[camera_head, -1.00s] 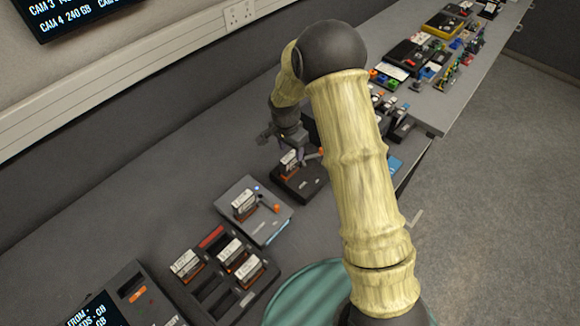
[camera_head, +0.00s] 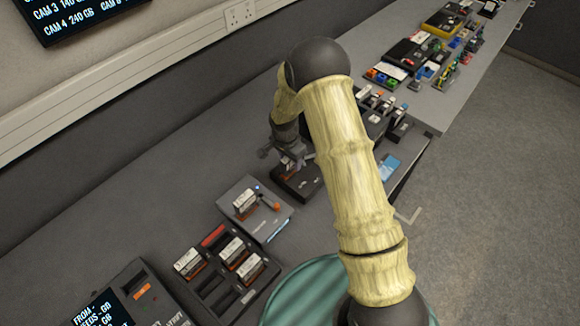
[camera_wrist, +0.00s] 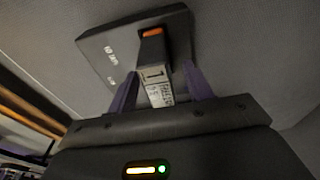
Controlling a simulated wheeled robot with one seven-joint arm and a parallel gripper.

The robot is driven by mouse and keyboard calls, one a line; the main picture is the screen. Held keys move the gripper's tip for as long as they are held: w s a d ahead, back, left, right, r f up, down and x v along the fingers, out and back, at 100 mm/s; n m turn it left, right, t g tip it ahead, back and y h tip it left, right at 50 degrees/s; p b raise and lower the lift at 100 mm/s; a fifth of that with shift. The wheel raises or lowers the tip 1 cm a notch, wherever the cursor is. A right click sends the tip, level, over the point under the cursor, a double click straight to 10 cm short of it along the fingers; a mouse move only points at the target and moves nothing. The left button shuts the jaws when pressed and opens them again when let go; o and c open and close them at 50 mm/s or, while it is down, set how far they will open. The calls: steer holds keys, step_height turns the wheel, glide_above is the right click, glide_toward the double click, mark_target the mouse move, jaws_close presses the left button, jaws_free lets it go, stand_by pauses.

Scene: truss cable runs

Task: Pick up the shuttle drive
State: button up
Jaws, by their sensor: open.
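A drive with a white label and orange end (camera_wrist: 153,66) stands in a dark dock (camera_wrist: 107,51) in the wrist view. I take it as the shuttle drive, though its label is too small to read. In the head view the same dark dock (camera_head: 301,186) sits on the bench, and my gripper largely hides the drive. My gripper (camera_head: 287,163) is over this dock. In the wrist view my gripper's (camera_wrist: 158,84) two purple fingers are apart, one on each side of the drive. I cannot tell whether they touch it.
A grey dock (camera_head: 280,222) with another labelled drive (camera_head: 245,203) and an orange-ended lever lies nearer. A dark rack (camera_head: 213,291) holds several drives, beside a black console (camera_head: 150,305). More equipment (camera_head: 405,55) crowds the far bench. Bare bench (camera_head: 130,215) lies along the wall.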

jaws_close()
steer(key=shift+r, duration=0.1)
step_height(320, 180, up, 10)
steer(key=b, duration=0.2)
steer(key=shift+b, duration=0.3)
stand_by(0.7)
